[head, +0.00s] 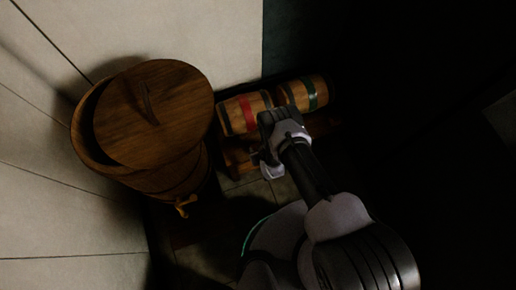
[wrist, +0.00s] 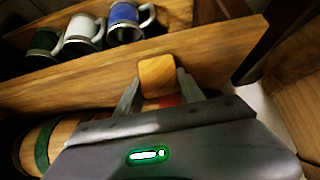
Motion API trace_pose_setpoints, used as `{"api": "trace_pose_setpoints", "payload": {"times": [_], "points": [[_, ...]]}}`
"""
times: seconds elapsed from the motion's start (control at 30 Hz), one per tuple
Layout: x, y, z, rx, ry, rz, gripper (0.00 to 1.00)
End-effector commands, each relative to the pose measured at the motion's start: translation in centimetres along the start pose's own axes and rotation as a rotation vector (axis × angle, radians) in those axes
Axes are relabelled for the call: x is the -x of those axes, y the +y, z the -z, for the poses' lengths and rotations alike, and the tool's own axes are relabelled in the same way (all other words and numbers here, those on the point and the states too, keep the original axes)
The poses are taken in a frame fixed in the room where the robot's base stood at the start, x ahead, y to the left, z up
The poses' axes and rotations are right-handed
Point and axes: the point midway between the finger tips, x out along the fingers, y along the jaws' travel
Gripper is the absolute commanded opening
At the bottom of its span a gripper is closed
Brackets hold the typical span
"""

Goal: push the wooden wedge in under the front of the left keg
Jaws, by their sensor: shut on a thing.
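The left keg (head: 245,113), with a red band, lies on a low wooden stand (head: 238,160), beside the right keg (head: 303,94) with a green band. My gripper (head: 269,128) is in front of the left keg and covers part of it. In the wrist view my gripper (wrist: 158,84) is shut on the wooden wedge (wrist: 157,73), a small light-brown block between the fingertips. A red patch (wrist: 168,101) shows between the fingers. The gripper hides where the wedge meets the keg. The wedge cannot be made out in the head view.
A large wooden tub (head: 87,140) with a lid (head: 160,105) stands at the left, with a tap (head: 185,206) low on its side. Several mugs stand behind a wooden board (wrist: 90,75): a blue one (wrist: 125,22), a white one (wrist: 82,33). The right side is dark.

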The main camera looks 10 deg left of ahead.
Motion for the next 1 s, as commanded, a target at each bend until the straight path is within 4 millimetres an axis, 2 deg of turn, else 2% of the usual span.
{"api": "trace_pose_setpoints", "payload": {"times": [1.0], "points": [[-2.4, 0.0, 2.6, 0.0, 0.0, 0.0, 0.23]]}}
